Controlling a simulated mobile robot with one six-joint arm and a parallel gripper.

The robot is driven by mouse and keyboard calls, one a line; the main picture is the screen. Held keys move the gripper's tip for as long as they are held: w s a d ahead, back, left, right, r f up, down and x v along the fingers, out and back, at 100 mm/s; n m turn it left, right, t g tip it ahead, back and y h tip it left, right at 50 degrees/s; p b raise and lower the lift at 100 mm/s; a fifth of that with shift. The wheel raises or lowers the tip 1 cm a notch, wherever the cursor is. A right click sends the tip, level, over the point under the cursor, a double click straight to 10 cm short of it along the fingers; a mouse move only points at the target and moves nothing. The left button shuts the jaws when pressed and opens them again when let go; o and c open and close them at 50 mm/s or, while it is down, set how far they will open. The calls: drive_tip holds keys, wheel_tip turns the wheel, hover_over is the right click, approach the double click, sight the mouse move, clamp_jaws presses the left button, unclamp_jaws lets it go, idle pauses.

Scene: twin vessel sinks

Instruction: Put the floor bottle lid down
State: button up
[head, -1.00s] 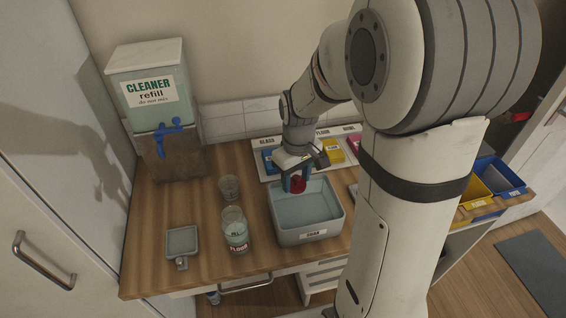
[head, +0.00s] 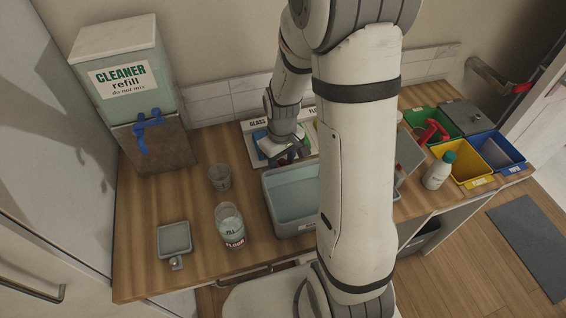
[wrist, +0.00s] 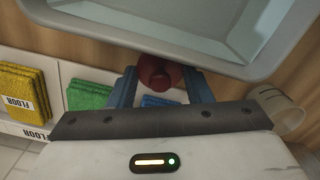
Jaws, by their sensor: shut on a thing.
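The red floor bottle lid (wrist: 158,72) shows in the wrist view between the two blue fingers of my gripper (wrist: 160,88), which is shut on it. In the head view my gripper (head: 286,156) is just behind the back left of the grey basin (head: 270,205); I cannot make out the lid there. The clear bottle labelled FLOOR (head: 230,228) stands open on the wooden counter, left of the basin. The basin's rim (wrist: 130,45) lies close to the lid in the wrist view; I cannot tell whether they touch.
A small clear cup (head: 220,178) and a grey square dish (head: 174,238) stand on the counter (head: 150,205), with bare wood between. The cleaner dispenser (head: 125,80) is at the back left. Yellow (wrist: 20,88), green (wrist: 88,96) and blue sponges lie on the label tray.

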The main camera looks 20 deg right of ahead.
drive_tip(key=shift+f, duration=0.75)
drive_tip(key=shift+f+b, duration=0.45)
drive_tip(key=o, duration=1)
drive_tip(key=shift+r, duration=0.1)
drive_tip(key=shift+r, duration=0.1)
